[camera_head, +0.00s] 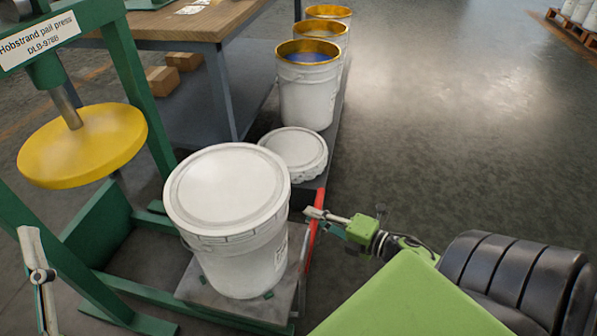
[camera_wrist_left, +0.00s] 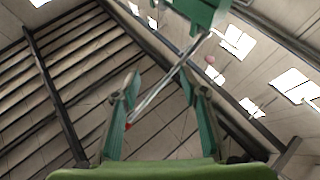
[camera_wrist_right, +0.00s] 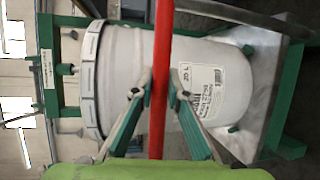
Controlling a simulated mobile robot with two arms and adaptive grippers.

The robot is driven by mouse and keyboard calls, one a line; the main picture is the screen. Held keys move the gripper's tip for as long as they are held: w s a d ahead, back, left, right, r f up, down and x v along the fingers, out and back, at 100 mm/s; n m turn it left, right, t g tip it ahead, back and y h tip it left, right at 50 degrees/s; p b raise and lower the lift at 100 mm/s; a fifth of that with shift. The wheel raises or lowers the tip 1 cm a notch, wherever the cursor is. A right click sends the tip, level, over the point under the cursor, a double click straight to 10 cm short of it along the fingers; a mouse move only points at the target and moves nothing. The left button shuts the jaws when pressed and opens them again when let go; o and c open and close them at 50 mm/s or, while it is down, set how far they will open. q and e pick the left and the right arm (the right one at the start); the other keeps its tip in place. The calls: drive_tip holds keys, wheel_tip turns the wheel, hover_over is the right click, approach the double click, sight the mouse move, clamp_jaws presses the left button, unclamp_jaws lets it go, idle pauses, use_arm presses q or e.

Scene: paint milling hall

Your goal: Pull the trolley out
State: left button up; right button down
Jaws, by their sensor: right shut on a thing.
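A lidded white pail (camera_head: 240,265) stands on a flat metal plate (camera_head: 215,302), which looks like the trolley's deck, in the foot of the green press. Wheels are not visible. A red bar (camera_head: 312,243) rises at the plate's right side. My right gripper (camera_head: 312,213) is shut on this bar, right of the pail. In the right wrist view the red bar (camera_wrist_right: 158,125) runs between the fingertips (camera_wrist_right: 160,88), with the labelled pail (camera_wrist_right: 205,85) behind. My left gripper (camera_head: 38,272) is at the lower left; the left wrist view shows its fingers (camera_wrist_left: 160,88) apart and empty.
The press's yellow disc (camera_head: 90,140) hangs left of the pail. A loose white lid stack (camera_head: 296,150) and several open pails (camera_head: 308,95) stand in a row behind. A workbench (camera_head: 190,25) is at the back. The floor (camera_head: 450,130) on the right is clear.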

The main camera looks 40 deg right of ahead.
use_arm(q)
drive_tip(key=shift+w+f+g, duration=0.25)
drive_tip(key=shift+f, duration=0.2)
drive_tip(key=shift+w+f+g, duration=0.2)
drive_tip(key=shift+f+g, duration=0.05)
drive_tip(key=shift+f, duration=0.2)
use_arm(e)
drive_tip(key=shift+s+d+f, duration=0.1)
drive_tip(key=shift+s+d, duration=0.6)
drive_tip(key=shift+s, duration=0.2)
drive_tip(key=c, duration=2.1)
unclamp_jaws()
drive_tip(key=shift+o, duration=0.7)
drive_tip(key=shift+s+d, duration=0.1)
drive_tip(key=shift+s, duration=0.05)
use_arm(q)
drive_tip(key=shift+s+r, duration=0.1)
use_arm(e)
drive_tip(key=shift+s, duration=0.1)
drive_tip(key=v, duration=1.1)
drive_tip(key=shift+s, duration=0.4)
drive_tip(key=shift+s+d, duration=0.1)
drive_tip(key=shift+d, duration=0.1)
